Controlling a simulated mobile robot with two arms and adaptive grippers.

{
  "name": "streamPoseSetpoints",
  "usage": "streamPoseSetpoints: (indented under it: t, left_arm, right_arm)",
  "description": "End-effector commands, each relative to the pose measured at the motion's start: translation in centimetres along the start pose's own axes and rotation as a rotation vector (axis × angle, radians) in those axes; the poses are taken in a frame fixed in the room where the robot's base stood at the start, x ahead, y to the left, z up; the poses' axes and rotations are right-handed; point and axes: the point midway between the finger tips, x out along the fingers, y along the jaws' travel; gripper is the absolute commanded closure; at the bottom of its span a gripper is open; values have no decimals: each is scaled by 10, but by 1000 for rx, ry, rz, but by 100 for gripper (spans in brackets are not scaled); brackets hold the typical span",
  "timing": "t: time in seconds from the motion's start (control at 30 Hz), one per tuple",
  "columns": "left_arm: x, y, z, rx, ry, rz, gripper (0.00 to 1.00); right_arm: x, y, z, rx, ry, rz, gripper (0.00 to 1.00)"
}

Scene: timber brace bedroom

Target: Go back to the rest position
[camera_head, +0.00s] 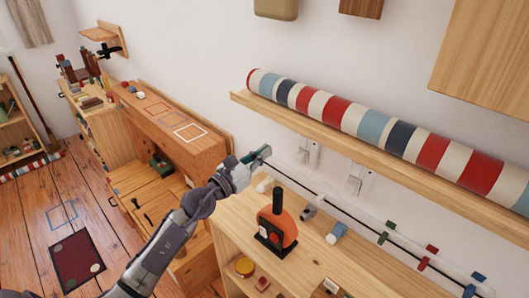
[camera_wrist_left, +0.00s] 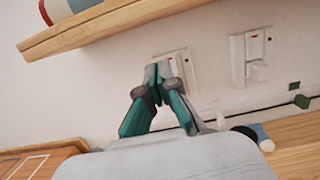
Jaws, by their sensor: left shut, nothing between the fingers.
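My left gripper (camera_head: 262,153) is raised in front of the wall, above the back of a wooden cabinet top (camera_head: 327,262). Its teal fingers are shut with nothing between them. In the left wrist view, the closed fingertips of my left gripper (camera_wrist_left: 159,76) point at a wall switch plate (camera_wrist_left: 177,68); I cannot tell the gap to it. My left arm comes in from the bottom left of the head view. My right gripper is not in either view.
A wooden shelf (camera_head: 243,96) with a striped roll (camera_head: 335,111) runs along the wall, right of the gripper. An orange-and-black object (camera_head: 277,226) stands on the cabinet top. A wooden desk (camera_head: 203,151) stands to the left. A dark red mat (camera_head: 77,262) lies on the floor.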

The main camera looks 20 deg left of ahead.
Motion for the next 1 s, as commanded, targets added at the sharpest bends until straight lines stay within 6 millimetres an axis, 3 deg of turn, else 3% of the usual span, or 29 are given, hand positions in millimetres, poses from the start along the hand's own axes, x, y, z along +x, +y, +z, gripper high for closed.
streamPoseSetpoints:
  t: [0.23, 0.33, 0.47, 0.57, 0.67, 0.73, 0.8, 0.9, 1.0]
  left_arm:
    - [0, -1, 0, -6, -3, 1, 100]
    - [-5, -5, 7, -97, -52, 19, 100]
    - [-31, -6, 24, -473, -218, 120, 100]
    - [-69, 8, 20, -924, -372, 289, 100]
    - [-118, 21, -16, -1395, -483, 537, 100]
    - [-154, 16, -56, -1692, -524, 747, 100]
    - [-188, 0, -92, -1920, -536, 958, 100]
    - [-225, -30, -129, -2134, -522, 1213, 100]
    - [-252, -61, -150, -2259, -488, 1415, 100]
  right_arm:
    - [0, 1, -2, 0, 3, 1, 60]
    - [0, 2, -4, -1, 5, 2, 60]
    - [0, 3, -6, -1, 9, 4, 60]
    - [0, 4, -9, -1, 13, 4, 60]
    - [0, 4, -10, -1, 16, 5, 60]
    - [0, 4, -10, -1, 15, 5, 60]
    - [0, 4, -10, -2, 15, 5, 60]
    - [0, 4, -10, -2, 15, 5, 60]
    - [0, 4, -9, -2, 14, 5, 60]
